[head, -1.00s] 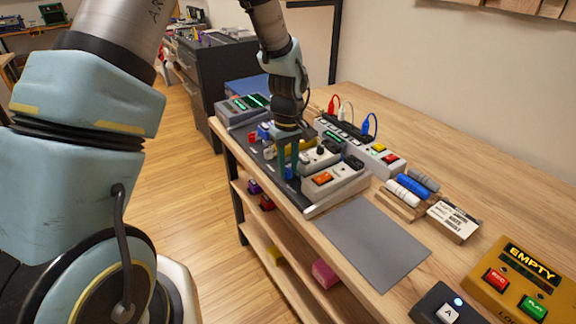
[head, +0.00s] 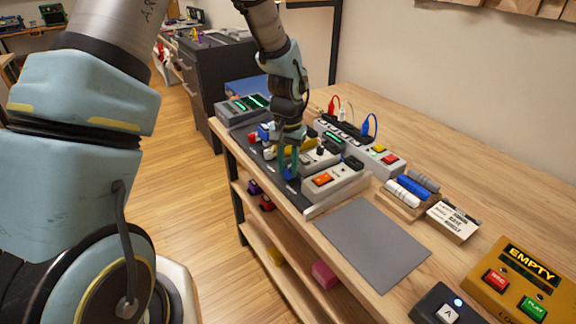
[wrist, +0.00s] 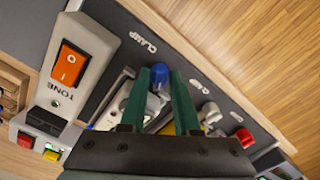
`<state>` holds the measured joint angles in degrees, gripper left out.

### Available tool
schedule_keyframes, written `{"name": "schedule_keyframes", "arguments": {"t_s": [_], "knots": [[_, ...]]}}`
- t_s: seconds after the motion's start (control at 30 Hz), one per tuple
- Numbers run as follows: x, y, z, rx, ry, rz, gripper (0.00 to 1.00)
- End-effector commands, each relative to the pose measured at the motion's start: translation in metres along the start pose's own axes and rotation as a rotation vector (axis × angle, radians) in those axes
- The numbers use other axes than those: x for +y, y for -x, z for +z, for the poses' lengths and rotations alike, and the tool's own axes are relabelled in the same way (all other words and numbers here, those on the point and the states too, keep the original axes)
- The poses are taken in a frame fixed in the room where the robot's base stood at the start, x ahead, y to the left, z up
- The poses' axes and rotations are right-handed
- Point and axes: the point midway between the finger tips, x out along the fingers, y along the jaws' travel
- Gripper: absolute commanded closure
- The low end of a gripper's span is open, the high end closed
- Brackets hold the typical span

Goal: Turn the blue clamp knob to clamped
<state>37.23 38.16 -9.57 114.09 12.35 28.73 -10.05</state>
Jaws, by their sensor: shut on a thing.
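The blue clamp knob (wrist: 159,76) stands on the dark panel (wrist: 110,70) beside the printed word CLAMP, in the wrist view. My gripper (wrist: 167,80) has its two green fingers on either side of the knob, shut on it. In the head view, my gripper (head: 288,160) points down at the panel from above, and the blue knob (head: 289,174) shows at its fingertips. The fingers partly hide the knob, and I cannot read its turned position.
A box marked TONE with an orange rocker switch (wrist: 70,63) is beside the knob. A white knob (wrist: 210,112) and red knob (wrist: 243,137) stand on the other side. A grey mat (head: 373,246) lies clear on the bench. Cables (head: 369,125) rise behind.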

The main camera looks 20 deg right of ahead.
Motion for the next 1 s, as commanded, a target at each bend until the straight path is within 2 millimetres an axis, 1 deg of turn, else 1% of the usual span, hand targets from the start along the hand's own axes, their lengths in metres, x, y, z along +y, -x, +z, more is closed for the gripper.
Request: {"name": "schedule_keyframes", "arguments": {"t_s": [0.2,0.5,0.73,1.0], "knots": [[-0.0003,0.0020,-0.0010,0.003,-0.200,0.000,1.00],[-0.0003,0.0017,-0.0011,0.003,-0.432,-0.001,1.00],[-0.0001,0.0016,-0.0012,0.003,-0.542,-0.001,1.00],[-0.0001,0.0014,-0.0014,0.004,-0.593,-0.001,1.00]]}}
